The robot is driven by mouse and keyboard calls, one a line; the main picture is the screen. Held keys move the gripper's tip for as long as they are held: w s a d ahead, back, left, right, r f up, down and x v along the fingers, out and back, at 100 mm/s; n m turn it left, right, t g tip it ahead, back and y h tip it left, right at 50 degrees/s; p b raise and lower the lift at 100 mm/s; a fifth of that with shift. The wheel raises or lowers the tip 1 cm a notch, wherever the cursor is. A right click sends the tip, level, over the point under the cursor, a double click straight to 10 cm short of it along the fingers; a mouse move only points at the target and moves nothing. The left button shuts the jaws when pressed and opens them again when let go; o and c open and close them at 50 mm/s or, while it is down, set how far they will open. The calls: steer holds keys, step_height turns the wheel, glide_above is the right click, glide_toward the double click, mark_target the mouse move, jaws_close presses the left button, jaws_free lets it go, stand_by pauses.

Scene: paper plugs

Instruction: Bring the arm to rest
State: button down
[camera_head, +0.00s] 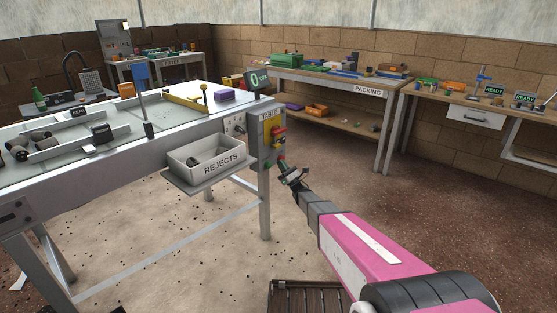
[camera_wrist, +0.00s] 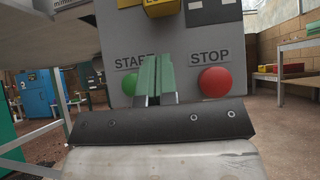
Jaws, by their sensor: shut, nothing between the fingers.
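My gripper (camera_head: 285,167) is at the end of my pink arm, close in front of the grey control box (camera_head: 266,148) on the corner of the steel table. In the wrist view my gripper (camera_wrist: 156,62) is shut and empty, its green fingertips together. They partly cover the green START button (camera_wrist: 129,85) and the label above it. The red STOP button (camera_wrist: 215,80) is to their right and fully visible. I cannot tell whether the fingertips touch the box.
A REJECTS tray (camera_head: 208,165) hangs from the steel table (camera_head: 150,122), left of my gripper. The PACKING bench (camera_head: 330,80) stands behind, and another bench (camera_head: 480,105) is at the right. The floor (camera_head: 340,165) between my arm and the benches is open.

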steer(key=s+d+f+m+g+h, duration=0.2)
steer(key=s+d+f+m+h, duration=0.15)
steer(key=d+m+h, duration=0.9)
steer(key=s+d+f+m+g+h, duration=0.1)
steer(key=s+d+f+m+h, duration=0.45)
steer(key=m, duration=1.15)
steer(key=s+d+r+m+g+h, duration=0.1)
steer(key=s+m+g, duration=0.5)
steer(key=s, duration=0.7)
steer(key=s+d+r+m+g+h, duration=0.1)
steer(key=s+d+m+g+h, duration=0.1)
steer(key=s+m+g, duration=0.5)
steer(key=s+d+m, duration=0.1)
steer(key=s+m, duration=0.3)
steer(key=s, duration=0.2)
steer(key=shift+r+g, duration=0.2)
steer(key=shift+g, duration=0.1)
